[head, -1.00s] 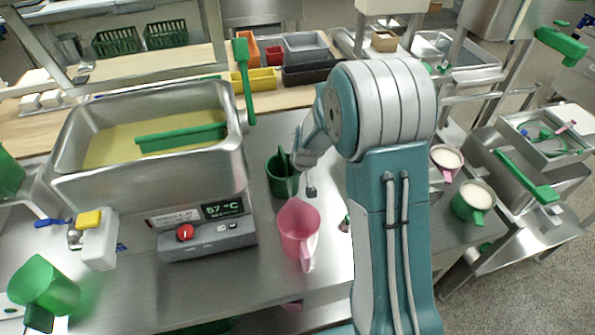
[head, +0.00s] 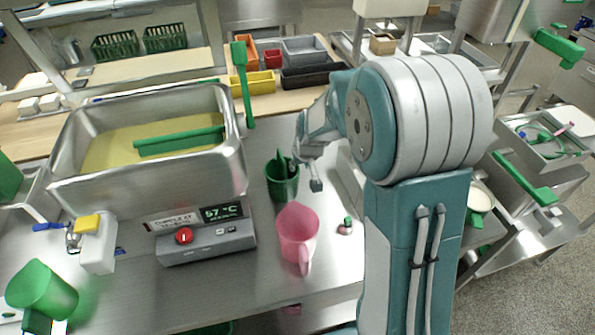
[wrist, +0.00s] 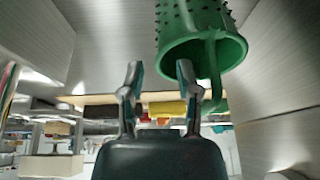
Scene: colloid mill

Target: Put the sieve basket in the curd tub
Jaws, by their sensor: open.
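The sieve basket (head: 283,187) is a green, studded cup with a handle. It stands on the steel counter right of the heater display. In the wrist view the basket (wrist: 195,35) is at the upper right, with its rim and handle towards my gripper. My gripper (head: 301,172) is beside the basket, close to its handle, with its fingers spread. In the wrist view the gap between the fingers (wrist: 159,75) is empty, and the handle is just right of the right finger. The curd tub (head: 150,185) is a large steel basin at left, holding yellowish liquid and a green bar.
A pink jug (head: 298,236) stands just in front of the basket. A control box with a display (head: 207,240) is in front of the tub. A green spatula (head: 244,85) stands upright at the tub's right edge. Colored bins (head: 305,50) are behind.

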